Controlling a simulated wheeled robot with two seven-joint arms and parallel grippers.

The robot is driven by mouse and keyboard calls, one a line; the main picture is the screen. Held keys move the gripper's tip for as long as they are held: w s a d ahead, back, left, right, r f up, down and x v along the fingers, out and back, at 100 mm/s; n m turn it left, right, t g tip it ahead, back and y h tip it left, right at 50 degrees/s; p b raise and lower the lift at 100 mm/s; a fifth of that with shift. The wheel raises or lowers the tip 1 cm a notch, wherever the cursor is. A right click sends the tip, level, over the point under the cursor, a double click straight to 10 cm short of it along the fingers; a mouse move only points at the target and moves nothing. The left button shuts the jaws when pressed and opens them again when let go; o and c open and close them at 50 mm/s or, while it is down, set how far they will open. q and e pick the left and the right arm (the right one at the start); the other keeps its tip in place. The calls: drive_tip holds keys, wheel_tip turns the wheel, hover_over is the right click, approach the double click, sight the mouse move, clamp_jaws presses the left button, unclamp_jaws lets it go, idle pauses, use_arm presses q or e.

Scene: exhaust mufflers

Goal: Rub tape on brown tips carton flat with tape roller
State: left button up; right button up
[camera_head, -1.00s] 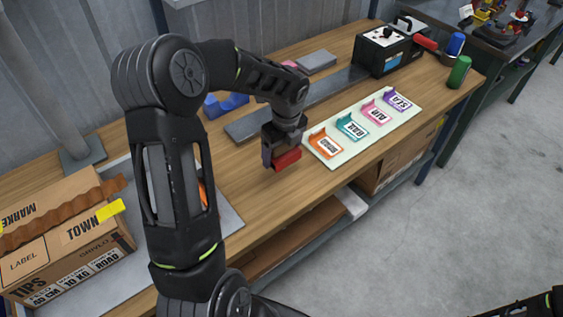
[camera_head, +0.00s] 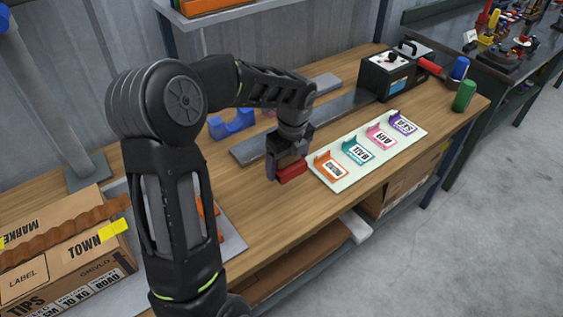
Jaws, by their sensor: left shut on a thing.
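The brown tips carton (camera_head: 60,277) stands at the lower left, cut by the picture's edge. A wavy brown strip (camera_head: 62,233) runs along its top, with bulges standing up. A yellow piece (camera_head: 113,229) shows on the carton near the strip. My left gripper (camera_head: 287,166) hangs above the middle of the bench, well to the right of the carton. It is shut on a red block-like thing (camera_head: 292,171), which may be the tape roller; the gripper partly covers it. My left forearm hides the area just right of the carton. My right gripper is out of view.
A pale board (camera_head: 373,151) with several coloured label holders lies right of the gripper. A black device (camera_head: 392,74) and a green cylinder (camera_head: 464,96) stand beyond. A blue cradle (camera_head: 232,123) and a dark plate are behind the gripper. Bare bench lies before the gripper.

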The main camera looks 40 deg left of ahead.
use_arm(q)
drive_tip(key=shift+w+d+n, duration=0.25)
drive_tip(key=shift+d+n, duration=0.25)
drive_tip(key=w+d+n+g, duration=0.1)
drive_tip(key=w+d+n, duration=0.1)
drive_tip(key=d+n, duration=0.6)
drive_tip(key=w+d+r+n+h, duration=0.1)
drive_tip(key=d+n, duration=0.7)
drive_tip(key=n, duration=0.4)
drive_tip(key=shift+w+d+r+g, duration=0.15)
drive_tip(key=shift+w+d+g, duration=0.15)
drive_tip(key=shift+w+g, duration=0.1)
